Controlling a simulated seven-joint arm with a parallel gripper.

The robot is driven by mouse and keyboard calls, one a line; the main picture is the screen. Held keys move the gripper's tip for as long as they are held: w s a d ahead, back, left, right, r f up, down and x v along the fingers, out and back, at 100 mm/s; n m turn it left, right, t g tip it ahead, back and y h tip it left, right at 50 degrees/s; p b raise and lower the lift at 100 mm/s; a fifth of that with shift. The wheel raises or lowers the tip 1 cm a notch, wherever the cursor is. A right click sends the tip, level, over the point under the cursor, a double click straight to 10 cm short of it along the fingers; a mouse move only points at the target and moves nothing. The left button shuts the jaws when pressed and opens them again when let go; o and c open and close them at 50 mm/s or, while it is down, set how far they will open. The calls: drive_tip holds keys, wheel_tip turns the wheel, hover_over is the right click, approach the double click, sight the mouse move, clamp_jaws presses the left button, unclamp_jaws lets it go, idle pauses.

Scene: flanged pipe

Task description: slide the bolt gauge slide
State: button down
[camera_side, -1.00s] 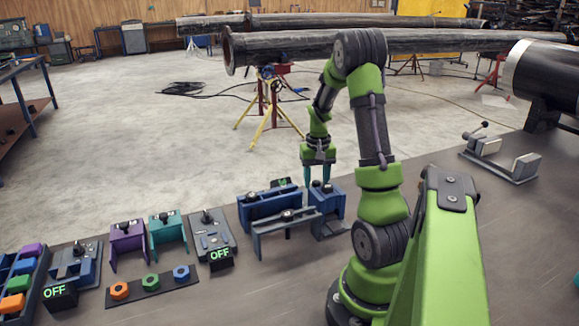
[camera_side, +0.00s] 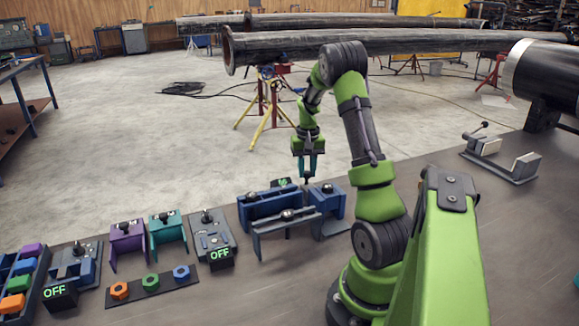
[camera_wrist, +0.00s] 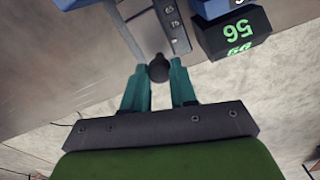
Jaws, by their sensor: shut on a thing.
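The bolt gauge is a blue block assembly with a pale jaw bar (camera_side: 285,220), on the bench in the middle of the side view. My gripper (camera_side: 307,178) points down at the gauge's back edge. In the wrist view my teal fingers (camera_wrist: 159,85) are shut on a round black knob (camera_wrist: 158,68), the knob of the gauge slide. A dark scale strip (camera_wrist: 172,25) with white numbers runs beside it. A black readout box (camera_wrist: 236,34) with green digits stands at the scale's right; it also shows behind the gauge (camera_side: 282,183). The knob's lower part is hidden in the side view.
Left of the gauge stand a grey switch box (camera_side: 212,232) with an OFF display, a teal bracket (camera_side: 167,232), a purple bracket (camera_side: 127,240) and a strip of coloured nuts (camera_side: 150,284). A grey clamp fixture (camera_side: 500,155) stands at right. Bare bench lies in front of the gauge.

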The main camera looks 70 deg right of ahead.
drive_tip(key=shift+w+d, duration=0.25)
drive_tip(key=c, duration=0.9)
unclamp_jaws()
drive_tip(key=shift+a, duration=0.1)
drive_tip(key=shift+r, duration=0.15)
wheel_tip(320, 180, up, 17)
drive_tip(key=shift+f, duration=0.2)
